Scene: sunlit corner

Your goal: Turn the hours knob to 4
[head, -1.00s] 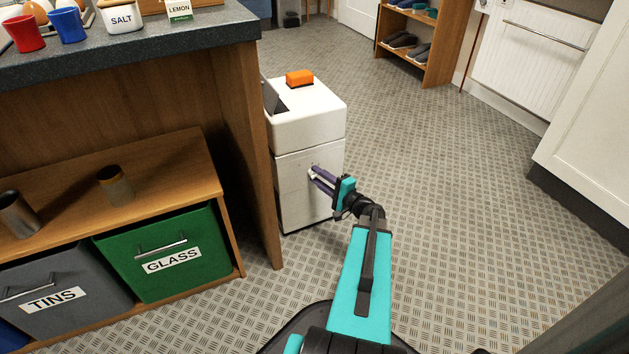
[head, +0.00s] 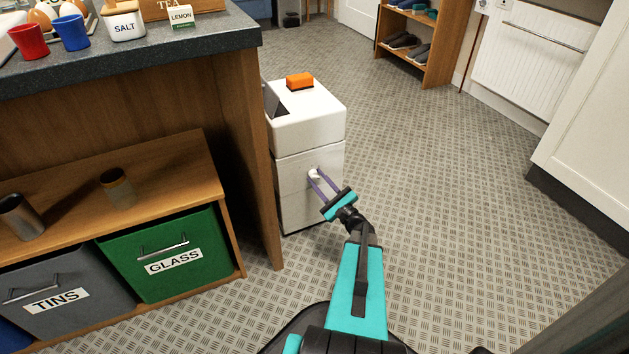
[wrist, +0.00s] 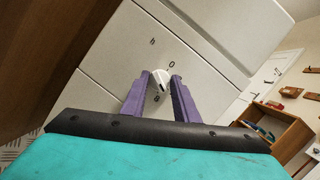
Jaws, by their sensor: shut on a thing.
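The hours knob (head: 314,173) is a small white dial on the front of a white cabinet (head: 299,125). In the wrist view the knob (wrist: 161,81) sits between the two purple fingertips of my gripper (wrist: 159,78). My gripper (head: 315,175) is shut on it, one finger on each side. A small dark mark shows on the knob's lower part. The fingers hide part of the dial's surround; I see no 4.
An orange block (head: 300,81) lies on the cabinet top. The wooden counter end panel (head: 245,150) stands close on the cabinet's left, with a green glass bin (head: 205,235) beyond it. The floor (head: 450,190) to the right is clear.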

